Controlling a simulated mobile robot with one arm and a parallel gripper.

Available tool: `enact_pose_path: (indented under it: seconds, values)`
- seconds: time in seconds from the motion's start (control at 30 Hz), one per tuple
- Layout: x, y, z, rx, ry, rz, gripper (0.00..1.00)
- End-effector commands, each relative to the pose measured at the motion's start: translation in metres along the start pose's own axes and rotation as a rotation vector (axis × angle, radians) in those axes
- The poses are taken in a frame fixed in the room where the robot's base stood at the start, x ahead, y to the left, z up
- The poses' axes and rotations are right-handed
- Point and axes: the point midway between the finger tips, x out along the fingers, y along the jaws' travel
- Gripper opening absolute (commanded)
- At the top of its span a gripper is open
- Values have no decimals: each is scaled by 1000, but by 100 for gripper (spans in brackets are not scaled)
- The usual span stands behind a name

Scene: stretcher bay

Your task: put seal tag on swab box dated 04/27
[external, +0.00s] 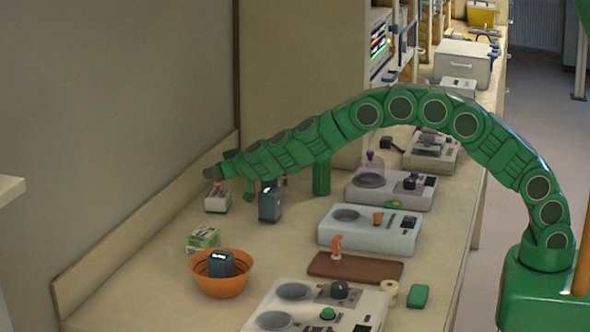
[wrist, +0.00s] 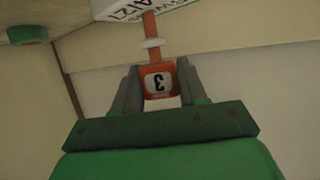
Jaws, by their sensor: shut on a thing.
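My gripper (wrist: 158,88) is shut on an orange seal tag with a white label marked 3 (wrist: 158,80). The tag's narrow strap and pale collar extend beyond the fingers to the edge of a white box with dark print (wrist: 165,12), cropped at the top of the wrist view. The print is upside down and only partly legible. In the external view my gripper (external: 212,171) is just above a small white and green box (external: 217,200) near the wall. Whether the strap is fastened to it cannot be told. A second white and green box (external: 204,238) sits nearer the camera.
An orange bowl (external: 220,288) holds a dark device. Another dark device (external: 270,202) stands under my arm, right of the far box. Pale machines (external: 370,230) and a brown mat (external: 355,268) fill the right side. Bare counter lies left of the bowl.

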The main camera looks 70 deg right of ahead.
Motion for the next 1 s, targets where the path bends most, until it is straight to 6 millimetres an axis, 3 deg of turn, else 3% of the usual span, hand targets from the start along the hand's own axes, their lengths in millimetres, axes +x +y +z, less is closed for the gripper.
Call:
enact_pose_path:
  seconds: [0.17, 0.2, 0.37, 0.73, 1.0]
  values:
    - [1, 0, 2, -1, 0, 0, 14]
    - [1, 0, 2, -1, 0, 0, 43]
    - [1, 0, 2, 0, 0, 0, 67]
    - [-1, 0, -1, 1, 1, 0, 67]
    - [-23, -1, -4, 0, 3, -1, 67]
